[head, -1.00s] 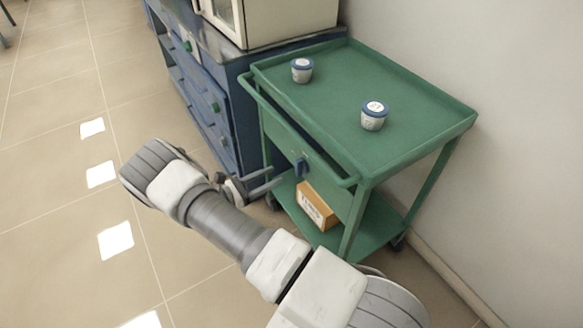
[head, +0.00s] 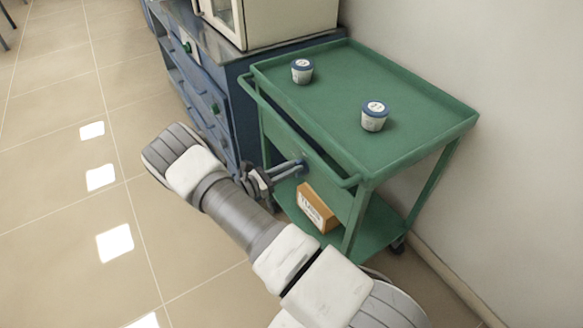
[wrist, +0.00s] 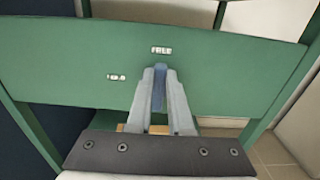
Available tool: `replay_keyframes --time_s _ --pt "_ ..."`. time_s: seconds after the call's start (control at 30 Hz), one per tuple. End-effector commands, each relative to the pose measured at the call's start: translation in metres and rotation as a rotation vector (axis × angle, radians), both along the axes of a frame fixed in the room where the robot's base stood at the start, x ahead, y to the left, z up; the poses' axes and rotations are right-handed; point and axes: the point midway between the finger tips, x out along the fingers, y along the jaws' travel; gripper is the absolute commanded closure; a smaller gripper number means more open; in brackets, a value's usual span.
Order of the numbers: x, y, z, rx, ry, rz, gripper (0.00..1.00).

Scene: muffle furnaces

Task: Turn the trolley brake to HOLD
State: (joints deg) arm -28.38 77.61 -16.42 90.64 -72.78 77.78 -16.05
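The green trolley (head: 330,110) stands against the wall. In the wrist view its green front panel (wrist: 60,65) carries a FREE label (wrist: 161,50) at the top and a second label (wrist: 116,77), hard to read, lower left. The blue brake knob (wrist: 158,88) is upright, its top just below FREE. My gripper (wrist: 159,75) reaches to the panel with one finger on each side of the knob. Whether the fingers press on it cannot be told. In the head view my gripper (head: 304,166) is at the panel under the handle rail, largely covering the knob.
A cardboard box (head: 317,208) lies on the lower shelf. A blue cabinet (head: 212,105) adjoins on the left.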

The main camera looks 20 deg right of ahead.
Motion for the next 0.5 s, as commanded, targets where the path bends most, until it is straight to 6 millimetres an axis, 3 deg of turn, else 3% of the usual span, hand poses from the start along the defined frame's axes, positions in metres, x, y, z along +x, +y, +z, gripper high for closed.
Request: replay_keyframes --time_s 0.1,0.5 --pt "-0.0001 0.0002 0.0000 0.000 0.000 0.000 1.00" --pt "0.0001 0.0004 -0.0002 -0.003 0.018 0.000 1.00"
